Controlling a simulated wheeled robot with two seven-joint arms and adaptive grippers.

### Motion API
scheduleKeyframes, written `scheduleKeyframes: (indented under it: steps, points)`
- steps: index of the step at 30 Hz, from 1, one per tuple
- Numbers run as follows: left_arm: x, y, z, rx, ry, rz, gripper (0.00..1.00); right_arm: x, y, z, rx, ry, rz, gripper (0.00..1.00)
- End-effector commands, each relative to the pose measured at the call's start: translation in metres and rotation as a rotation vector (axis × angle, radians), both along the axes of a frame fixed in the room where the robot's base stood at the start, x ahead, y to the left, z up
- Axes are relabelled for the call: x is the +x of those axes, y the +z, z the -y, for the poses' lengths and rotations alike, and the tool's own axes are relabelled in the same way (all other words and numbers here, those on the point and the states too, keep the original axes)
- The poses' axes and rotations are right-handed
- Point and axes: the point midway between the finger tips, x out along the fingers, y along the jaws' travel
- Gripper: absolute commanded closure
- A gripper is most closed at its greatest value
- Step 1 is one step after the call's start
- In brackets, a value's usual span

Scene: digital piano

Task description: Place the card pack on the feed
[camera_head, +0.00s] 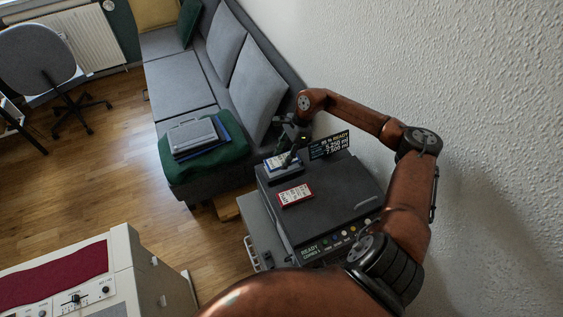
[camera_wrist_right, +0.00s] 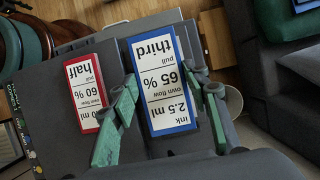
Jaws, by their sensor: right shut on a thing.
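A blue-edged card pack (camera_head: 279,168) with a white label is at the back left of the dark printer-like machine (camera_head: 345,205). It also shows in the right wrist view (camera_wrist_right: 160,75), where its label reads "third", "65 %" and "2.5 ml". My right gripper (camera_wrist_right: 163,88) is shut on the blue pack, with a green finger along each long side. In the head view the right gripper (camera_head: 291,156) reaches down over it. A red-edged card pack (camera_head: 295,194), labelled "half", lies on the machine's top; it shows beside the fingers in the wrist view (camera_wrist_right: 86,92). I cannot tell which part is the feed.
A small black sign (camera_head: 329,145) reading "35 % READY" stands at the machine's back edge. Lit buttons line its front. A grey sofa (camera_head: 185,85) with a green cloth (camera_head: 205,170) and grey case (camera_head: 193,134) is left. A white wall (camera_head: 450,80) borders the right.

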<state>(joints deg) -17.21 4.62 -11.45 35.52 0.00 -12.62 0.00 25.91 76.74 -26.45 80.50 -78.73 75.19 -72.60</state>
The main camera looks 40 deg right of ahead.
Motion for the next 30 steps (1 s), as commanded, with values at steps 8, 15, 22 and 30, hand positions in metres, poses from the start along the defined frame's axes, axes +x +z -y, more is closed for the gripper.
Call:
scheduleKeyframes:
  steps: [8, 15, 22, 30]
  points:
    - [-0.001, -0.003, 0.0, 0.0, 0.0, -0.001, 0.6, 0.006, -0.02, 0.006, 0.002, 0.0, -0.002, 0.95]
    - [-0.001, -0.004, 0.0, 0.0, 0.0, -0.001, 0.6, 0.007, -0.041, 0.006, 0.0, 0.001, 0.0, 0.95]
    - [-0.001, -0.005, 0.0, -0.001, 0.0, -0.002, 0.6, 0.007, -0.042, 0.006, 0.0, 0.001, 0.0, 0.95]
    - [-0.001, -0.006, 0.001, -0.001, 0.0, -0.002, 0.6, 0.006, -0.043, 0.006, 0.0, 0.0, 0.0, 0.42]
